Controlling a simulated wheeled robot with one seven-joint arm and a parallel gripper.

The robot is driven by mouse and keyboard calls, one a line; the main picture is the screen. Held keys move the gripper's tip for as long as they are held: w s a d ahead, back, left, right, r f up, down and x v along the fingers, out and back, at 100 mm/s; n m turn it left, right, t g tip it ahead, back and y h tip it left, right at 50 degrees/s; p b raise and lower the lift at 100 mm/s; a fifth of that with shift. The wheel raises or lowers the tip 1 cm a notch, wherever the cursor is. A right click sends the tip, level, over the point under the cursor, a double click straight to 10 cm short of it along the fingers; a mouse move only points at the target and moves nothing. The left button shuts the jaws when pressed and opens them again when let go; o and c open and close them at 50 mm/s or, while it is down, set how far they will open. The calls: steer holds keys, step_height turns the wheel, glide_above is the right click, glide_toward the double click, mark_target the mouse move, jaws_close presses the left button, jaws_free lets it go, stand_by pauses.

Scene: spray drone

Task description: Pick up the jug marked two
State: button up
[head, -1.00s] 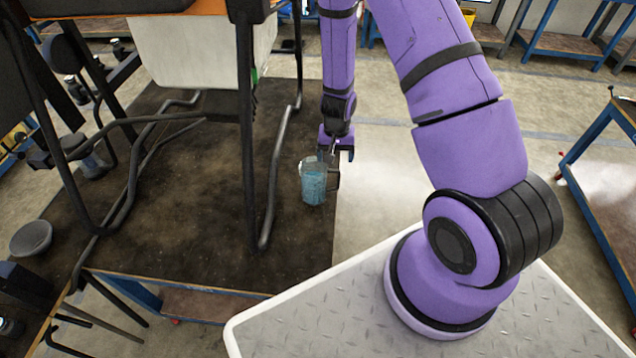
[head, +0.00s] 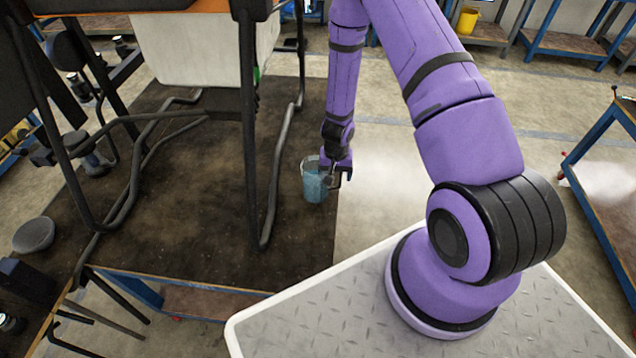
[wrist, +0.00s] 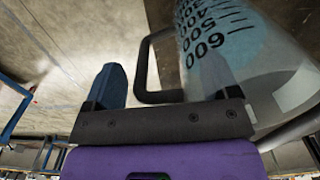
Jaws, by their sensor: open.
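A clear measuring jug (head: 312,187) with bluish contents stands near the right edge of the dark-topped table (head: 200,215). In the wrist view the jug (wrist: 240,50) fills the upper right, with dark scale numbers such as 600 and 500. No mark two is readable. Its dark handle (wrist: 144,70) lies between the two fingers of my gripper (wrist: 162,75). Whether a finger touches the handle, I cannot tell.
The drone's dark tube frame (head: 250,130) and pale tank (head: 190,50) stand on the table left of the jug. A grey round dish (head: 34,235) lies at far left. Open floor is to the right, with a blue-framed table (head: 605,160) beyond.

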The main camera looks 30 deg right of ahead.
steer(key=c, duration=1.4)
steer(key=shift+o, duration=0.2)
steer(key=shift+r, duration=0.1)
